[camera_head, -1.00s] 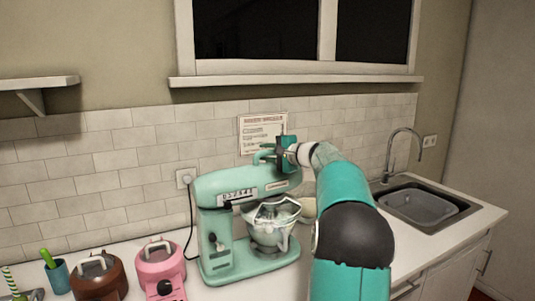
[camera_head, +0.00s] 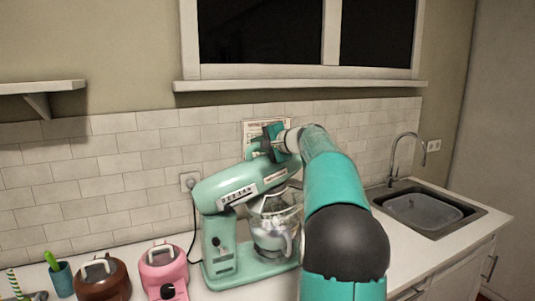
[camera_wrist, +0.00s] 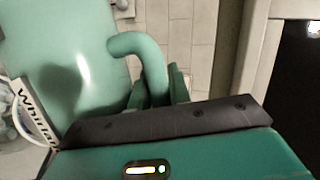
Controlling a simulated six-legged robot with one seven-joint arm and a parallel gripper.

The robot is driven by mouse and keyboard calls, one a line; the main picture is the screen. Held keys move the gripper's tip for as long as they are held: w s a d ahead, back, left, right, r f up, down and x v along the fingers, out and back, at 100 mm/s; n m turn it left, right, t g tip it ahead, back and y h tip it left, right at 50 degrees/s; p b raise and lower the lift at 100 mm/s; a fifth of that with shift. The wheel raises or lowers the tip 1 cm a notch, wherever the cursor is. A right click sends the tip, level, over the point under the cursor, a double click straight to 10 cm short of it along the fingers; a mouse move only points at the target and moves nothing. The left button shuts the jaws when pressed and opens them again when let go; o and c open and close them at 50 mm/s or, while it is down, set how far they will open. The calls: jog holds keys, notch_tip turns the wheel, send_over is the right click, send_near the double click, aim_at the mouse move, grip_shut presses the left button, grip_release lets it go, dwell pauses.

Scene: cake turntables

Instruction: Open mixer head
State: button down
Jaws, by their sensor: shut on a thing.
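The mint-green stand mixer (camera_head: 222,248) stands on the counter. Its head (camera_head: 240,182) is tilted up, with its front end, toward the right, higher than its back. A glass or steel bowl (camera_head: 274,238) sits under the head. My gripper (camera_head: 265,145) is at the head's front upper end, shut on the curved green handle there. In the wrist view the mixer head (camera_wrist: 60,50) fills the left side and the handle (camera_wrist: 150,60) runs down between my gripper's fingers (camera_wrist: 158,92). The handle's lower end is hidden by the fingers.
A pink appliance (camera_head: 163,270) and a brown one (camera_head: 103,280) stand left of the mixer. A blue cup (camera_head: 62,279) is further left. A sink (camera_head: 430,210) with a tap is at the right. The tiled wall is close behind.

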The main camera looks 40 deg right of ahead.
jog(key=a+r, duration=0.1)
jog(key=w+a+r+n, duration=0.1)
jog(key=a, duration=0.1)
jog(key=a+r+n+h, duration=0.1)
jog(key=a, duration=0.1)
jog(key=shift+w+a+r+g, duration=0.1)
jog(key=shift+w+r+g, duration=0.2)
jog(key=shift+g, duration=0.1)
jog(key=w+a+r+n+g+h, duration=0.1)
jog(key=w+a+r+n+h, duration=0.1)
jog(key=a, duration=0.6)
jog(key=shift+w+a+n, duration=0.35)
jog(key=shift+w+n, duration=0.05)
jog(key=shift+n, duration=0.2)
jog(key=c, duration=1.6)
grip_release()
jog(key=shift+s, duration=0.15)
jog(key=v, duration=1.3)
jog(key=shift+s+a+r, duration=0.15)
jog(key=shift+a+r, duration=0.05)
jog(key=shift+a, duration=0.1)
